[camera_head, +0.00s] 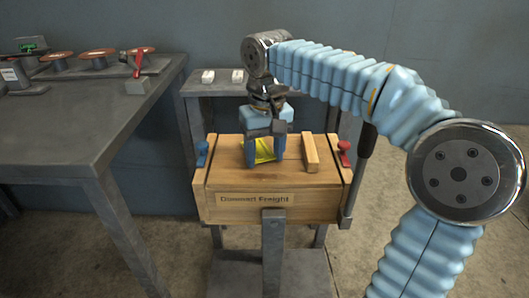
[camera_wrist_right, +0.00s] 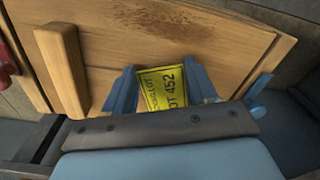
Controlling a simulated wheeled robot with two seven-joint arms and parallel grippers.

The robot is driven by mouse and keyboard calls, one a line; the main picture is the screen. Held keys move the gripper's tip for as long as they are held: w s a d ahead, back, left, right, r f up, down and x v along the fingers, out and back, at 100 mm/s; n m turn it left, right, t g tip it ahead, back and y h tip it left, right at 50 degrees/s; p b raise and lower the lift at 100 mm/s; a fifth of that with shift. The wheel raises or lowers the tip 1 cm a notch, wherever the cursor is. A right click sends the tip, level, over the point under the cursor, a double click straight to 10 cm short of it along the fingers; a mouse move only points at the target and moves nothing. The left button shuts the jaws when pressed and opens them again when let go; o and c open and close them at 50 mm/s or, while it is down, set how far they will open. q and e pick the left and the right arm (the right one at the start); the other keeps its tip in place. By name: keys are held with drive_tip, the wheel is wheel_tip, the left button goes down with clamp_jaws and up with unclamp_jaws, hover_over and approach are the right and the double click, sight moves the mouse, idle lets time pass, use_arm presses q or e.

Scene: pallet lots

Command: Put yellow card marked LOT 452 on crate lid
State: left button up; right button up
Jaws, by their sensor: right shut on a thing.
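The yellow card (camera_head: 265,151) is between the fingers of my right gripper (camera_head: 265,158), just over the wooden crate lid (camera_head: 228,166). In the right wrist view the card (camera_wrist_right: 165,88) shows dark print reading "LOT 452". My right gripper (camera_wrist_right: 165,92) is shut on the card, with a blue finger on each side of it. I cannot tell whether the card touches the crate lid (camera_wrist_right: 205,35). My left gripper is not in view.
A wooden bar (camera_head: 310,153) stands up on the lid's right part. A blue clamp (camera_head: 202,153) and a red clamp (camera_head: 344,152) sit at the crate's sides. The crate front reads "Dunmart Freight". A grey table (camera_head: 75,105) with spools and tools stands left.

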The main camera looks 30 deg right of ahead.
drive_tip(key=shift+s+a+f+b, duration=0.1)
drive_tip(key=shift+f+b, duration=0.05)
drive_tip(key=shift+f, duration=0.4)
drive_tip(key=shift+s+f+b, duration=0.1)
drive_tip(key=shift+f+b, duration=0.05)
drive_tip(key=shift+f, duration=0.35)
drive_tip(key=o, duration=1)
drive_tip(key=shift+r, duration=0.35)
wheel_tip(320, 180, up, 13)
drive_tip(key=p, duration=0.4)
drive_tip(key=shift+d, duration=0.2)
